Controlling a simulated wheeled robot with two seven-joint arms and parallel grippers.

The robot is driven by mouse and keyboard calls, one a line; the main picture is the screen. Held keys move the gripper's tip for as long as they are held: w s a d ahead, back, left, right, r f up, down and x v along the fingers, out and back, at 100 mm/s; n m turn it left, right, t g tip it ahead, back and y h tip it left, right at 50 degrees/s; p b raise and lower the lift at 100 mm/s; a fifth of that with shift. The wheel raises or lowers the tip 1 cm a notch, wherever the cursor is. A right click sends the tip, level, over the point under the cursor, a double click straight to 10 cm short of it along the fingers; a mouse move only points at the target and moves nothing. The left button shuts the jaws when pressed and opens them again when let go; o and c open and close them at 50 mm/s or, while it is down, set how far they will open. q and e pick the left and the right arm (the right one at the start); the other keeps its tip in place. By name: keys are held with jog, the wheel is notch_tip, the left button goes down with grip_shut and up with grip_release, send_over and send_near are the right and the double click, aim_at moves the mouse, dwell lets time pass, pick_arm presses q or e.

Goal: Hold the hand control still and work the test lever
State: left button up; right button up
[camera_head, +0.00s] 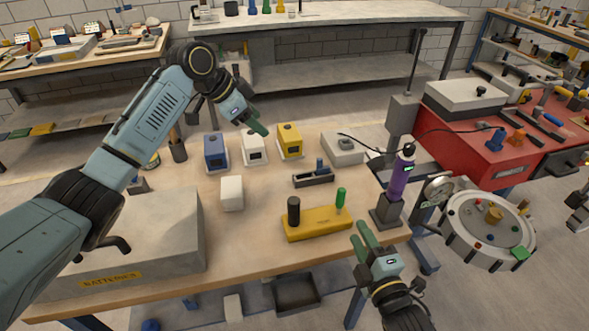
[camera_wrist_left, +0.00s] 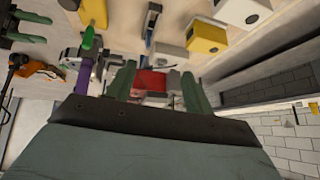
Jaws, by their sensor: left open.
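The purple hand control (camera_head: 402,172) stands upright in a dark holder at the table's right side, a black cable running from its top. It shows in the left wrist view (camera_wrist_left: 82,76). A yellow base (camera_head: 318,226) carries a black post (camera_head: 294,211) and a green lever (camera_head: 340,198), seemingly the test lever. My left gripper (camera_head: 257,127) is open and empty above the back of the table, apart from both; its fingers show in the left wrist view (camera_wrist_left: 157,88). My right gripper (camera_head: 364,238) is open and empty near the front right edge, just right of the yellow base.
Blue (camera_head: 216,151), white (camera_head: 254,146) and yellow (camera_head: 289,140) boxes line the back of the table. A white block (camera_head: 232,193) and a grey batteries case (camera_head: 150,240) lie left. A round tray (camera_head: 485,250) and red cabinet (camera_head: 490,165) stand right.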

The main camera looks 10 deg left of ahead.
pick_arm(q)
jog(key=s+d+f+m+g+y, duration=0.2)
jog(key=s+d+m+g, duration=0.15)
jog(key=d, duration=0.35)
jog(key=m+g+y, duration=0.1)
jog(key=m+y, duration=0.2)
jog(key=m, duration=0.1)
send_over(295, 213)
jog(key=w, duration=0.2)
jog(key=shift+s+a+f, duration=0.1)
jog(key=shift+a+f, duration=0.05)
jog(key=shift+f, duration=0.45)
jog(key=shift+a+f, duration=0.1)
jog(key=shift+f, duration=0.45)
jog(key=shift+s+f, duration=0.2)
notch_tip(295, 213, down, 13)
jog(key=shift+f, duration=0.15)
